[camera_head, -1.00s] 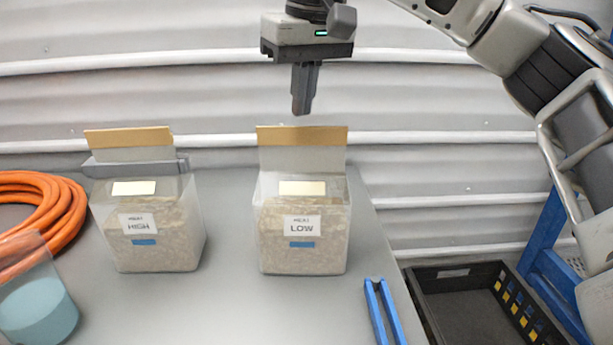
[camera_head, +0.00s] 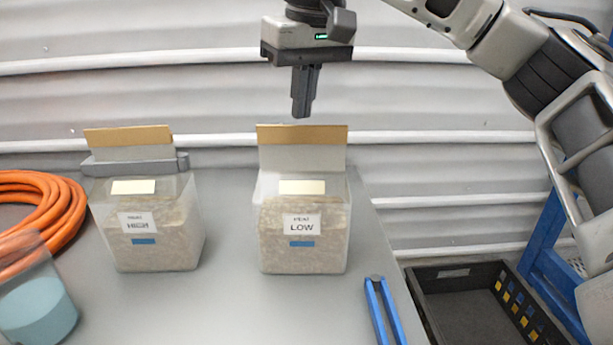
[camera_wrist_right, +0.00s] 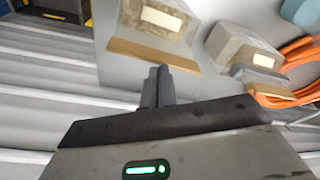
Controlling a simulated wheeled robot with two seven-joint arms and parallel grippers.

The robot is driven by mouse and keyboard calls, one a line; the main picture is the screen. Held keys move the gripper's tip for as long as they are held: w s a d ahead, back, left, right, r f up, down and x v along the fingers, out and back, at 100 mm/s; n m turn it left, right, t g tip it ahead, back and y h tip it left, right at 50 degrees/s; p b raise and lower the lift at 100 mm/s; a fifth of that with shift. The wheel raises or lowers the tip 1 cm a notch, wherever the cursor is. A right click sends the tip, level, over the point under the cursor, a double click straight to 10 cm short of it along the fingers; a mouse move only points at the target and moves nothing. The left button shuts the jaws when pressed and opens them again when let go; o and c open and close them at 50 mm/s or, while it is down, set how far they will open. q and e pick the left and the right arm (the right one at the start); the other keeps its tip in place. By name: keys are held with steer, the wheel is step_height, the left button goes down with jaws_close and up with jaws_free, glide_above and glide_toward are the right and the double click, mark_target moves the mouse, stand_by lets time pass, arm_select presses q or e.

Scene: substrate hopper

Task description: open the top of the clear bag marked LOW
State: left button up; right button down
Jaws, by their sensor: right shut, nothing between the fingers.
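The clear bag marked LOW (camera_head: 303,255) stands upright on the grey table, filled with pale brown grain-like material. Its top flap with a tan strip (camera_head: 302,135) stands up at the back. The bag also shows in the right wrist view (camera_wrist_right: 150,35), with its tan strip (camera_wrist_right: 153,55) close to the fingers. My right gripper (camera_head: 302,115) is shut and empty, just above and behind the strip, fingers pointing down; it also shows in the right wrist view (camera_wrist_right: 157,72). From these views I cannot tell whether the fingertips touch the flap. My left gripper is not in view.
A similar bag marked HIGH (camera_head: 160,250) stands to the left, with a grey bar (camera_head: 103,168) at its top. An orange hose (camera_head: 60,215), a clear container with blue contents (camera_head: 38,310) and blue tongs (camera_head: 383,310) lie around. A black crate (camera_head: 470,275) sits at right.

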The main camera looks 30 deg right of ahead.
steer(key=shift+f, duration=0.45)
steer(key=shift+r, duration=0.15)
steer(key=shift+r+p, duration=0.15)
steer(key=shift+p, duration=0.2)
stand_by(0.6)
steer(key=shift+w+d+p, duration=0.35)
steer(key=shift+w+p, duration=0.3)
steer(key=shift+w+d+p, duration=0.35)
steer(key=shift+w+p, duration=0.25)
steer(key=shift+f, duration=0.35)
